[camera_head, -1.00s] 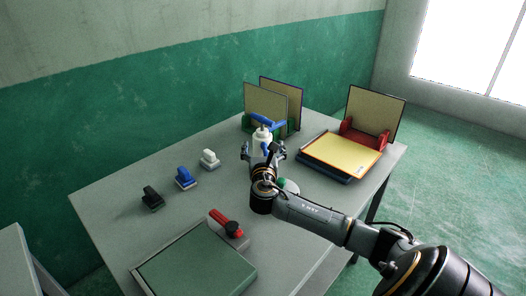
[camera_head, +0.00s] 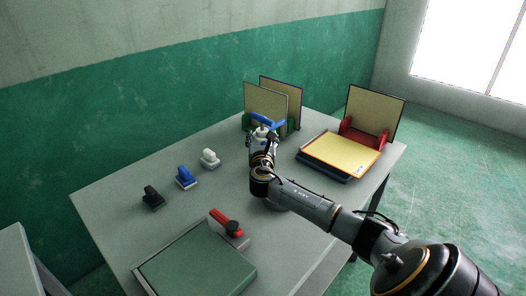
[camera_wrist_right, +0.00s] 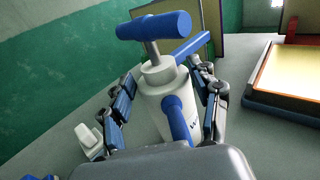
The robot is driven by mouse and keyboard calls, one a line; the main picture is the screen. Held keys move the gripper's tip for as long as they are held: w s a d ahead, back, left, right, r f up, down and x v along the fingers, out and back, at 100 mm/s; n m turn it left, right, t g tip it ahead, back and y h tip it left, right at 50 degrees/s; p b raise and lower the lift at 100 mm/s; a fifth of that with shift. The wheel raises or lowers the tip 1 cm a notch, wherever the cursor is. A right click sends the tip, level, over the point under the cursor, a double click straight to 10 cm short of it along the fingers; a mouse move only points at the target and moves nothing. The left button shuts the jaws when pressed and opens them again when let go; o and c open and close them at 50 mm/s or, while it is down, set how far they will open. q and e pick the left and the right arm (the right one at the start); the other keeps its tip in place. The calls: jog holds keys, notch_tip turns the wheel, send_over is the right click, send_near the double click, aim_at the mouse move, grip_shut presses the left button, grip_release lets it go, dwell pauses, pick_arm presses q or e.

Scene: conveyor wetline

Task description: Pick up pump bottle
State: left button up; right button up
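The pump bottle (camera_head: 261,132) is white with a blue pump head and stands near the back of the grey table. My right gripper (camera_head: 263,145) is at the bottle. In the wrist view its fingers (camera_wrist_right: 168,108) are on either side of the body, with a gap visible at the left finger. The bottle's lower part is hidden by the gripper. My left gripper is not in view.
Framed panels in green holders (camera_head: 266,104) stand behind the bottle. A yellow-topped tray (camera_head: 340,154) and a panel in a red holder (camera_head: 375,116) are at right. Black (camera_head: 152,198), blue (camera_head: 186,178) and white (camera_head: 209,158) handled tools are at left. A green board (camera_head: 195,264) is at front.

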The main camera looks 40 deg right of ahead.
grip_shut()
jog(key=shift+r, duration=0.1)
